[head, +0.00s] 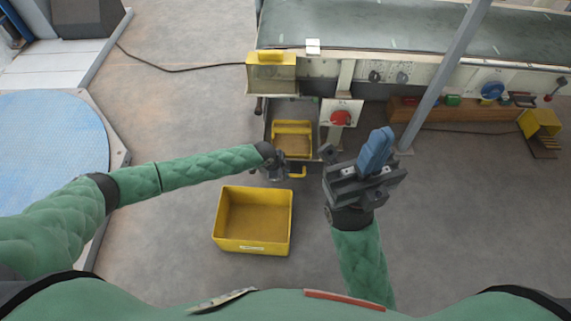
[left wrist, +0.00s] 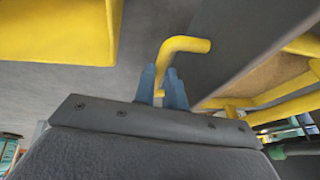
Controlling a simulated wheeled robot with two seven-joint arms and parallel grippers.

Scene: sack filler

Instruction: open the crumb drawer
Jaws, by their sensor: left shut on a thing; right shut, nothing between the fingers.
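The crumb drawer (head: 268,130) is a dark grey box below the machine's front edge. It stands out from the machine, and its inside shows. A yellow tray (head: 292,127) sits in it. Its yellow handle (head: 298,173) is on the near end and also shows in the left wrist view (left wrist: 187,44). My left gripper (head: 278,172) is at this handle, its blue fingertips (left wrist: 165,84) shut on it. My right gripper (head: 376,148) is shut and empty, right of the drawer, its blue fingers held together.
An open yellow bin (head: 252,246) stands on the floor in front of the drawer. A red knob (head: 341,118) is on a panel right of the drawer. A grey post (head: 440,75) slants down to the floor farther right.

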